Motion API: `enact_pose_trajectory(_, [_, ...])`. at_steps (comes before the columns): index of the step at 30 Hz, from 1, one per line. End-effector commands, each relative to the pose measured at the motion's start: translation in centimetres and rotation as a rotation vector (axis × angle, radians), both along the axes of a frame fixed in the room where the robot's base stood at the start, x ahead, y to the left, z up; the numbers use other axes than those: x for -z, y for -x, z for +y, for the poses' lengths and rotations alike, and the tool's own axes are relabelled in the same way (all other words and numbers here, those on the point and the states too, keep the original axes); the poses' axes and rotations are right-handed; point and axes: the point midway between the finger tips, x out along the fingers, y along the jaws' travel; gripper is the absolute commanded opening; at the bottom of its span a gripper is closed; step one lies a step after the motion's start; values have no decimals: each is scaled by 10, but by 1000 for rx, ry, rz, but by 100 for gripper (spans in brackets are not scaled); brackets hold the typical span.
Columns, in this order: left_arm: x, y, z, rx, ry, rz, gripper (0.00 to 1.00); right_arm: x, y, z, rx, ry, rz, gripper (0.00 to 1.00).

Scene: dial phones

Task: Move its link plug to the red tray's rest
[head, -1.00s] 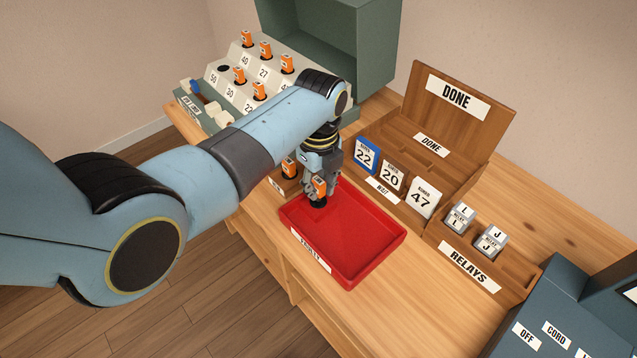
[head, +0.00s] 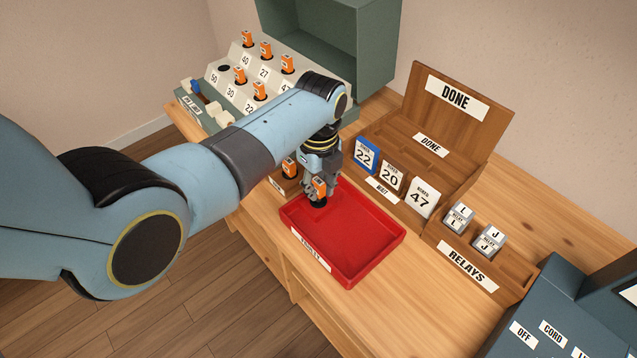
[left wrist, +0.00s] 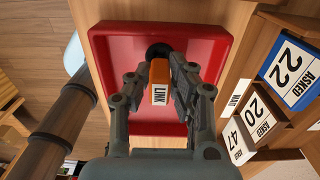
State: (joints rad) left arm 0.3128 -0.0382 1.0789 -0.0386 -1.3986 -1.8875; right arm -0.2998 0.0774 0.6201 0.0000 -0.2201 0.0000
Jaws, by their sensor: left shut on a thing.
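The orange link plug (left wrist: 160,82), with a white label reading LINK, is between the fingers of my left gripper (left wrist: 158,88). In the head view the plug (head: 319,187) is upright at the far left corner of the red tray (head: 352,250). My left gripper (head: 319,190) is shut on it. A dark round rest (left wrist: 159,50) shows just beyond the plug in the left wrist view, at one end of the tray. I cannot tell whether the plug's foot is seated in it. My right gripper is not in view.
Another orange plug (head: 289,167) stands in a wooden holder beside the tray. A sloped board (head: 222,92) with several orange plugs is at back left. Number cards (head: 391,175) stand right of the tray, before the DONE rack (head: 458,98). Relays (head: 489,241) sit further right.

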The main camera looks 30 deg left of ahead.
Motion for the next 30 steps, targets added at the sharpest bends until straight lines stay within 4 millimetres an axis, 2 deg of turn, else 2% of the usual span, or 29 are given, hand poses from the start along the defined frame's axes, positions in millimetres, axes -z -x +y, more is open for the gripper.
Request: enact_pose_trajectory(30, [1,0,0,0,0,0,0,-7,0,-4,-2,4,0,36])
